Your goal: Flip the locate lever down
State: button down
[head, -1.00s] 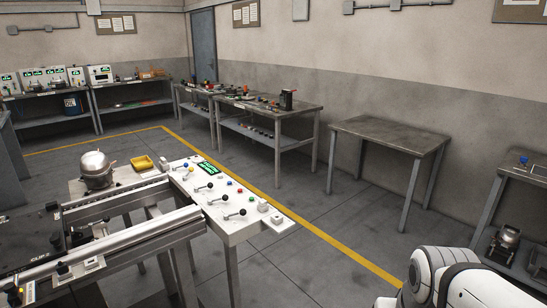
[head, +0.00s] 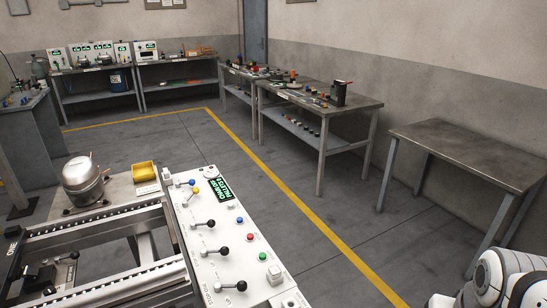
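A white control panel (head: 204,278) stands at the front, beside the conveyor rails. Several levers are on it. Three have black ball knobs: an upper one (head: 211,224), a middle one (head: 224,251) and a lower one (head: 241,286). Two small ones behind them have a blue knob (head: 191,182) and a yellow knob (head: 195,190). The lettering beside the levers is too small to read, so I cannot tell which is the locate lever. White links of my arm show at the bottom right. My gripper is out of view.
A silver compressor (head: 83,181) and a yellow bin (head: 144,171) are left of the panel. Blue (head: 239,219), red (head: 250,237) and green (head: 262,256) buttons line its right side. A bare metal table (head: 475,155) stands at right. The floor between is clear.

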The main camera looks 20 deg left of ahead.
aim_at(196, 190)
jog(key=z, duration=0.05)
jog(key=i, duration=2.85)
jog(key=u, duration=3)
jog(key=i, duration=1.05)
jog(key=z, duration=0.05)
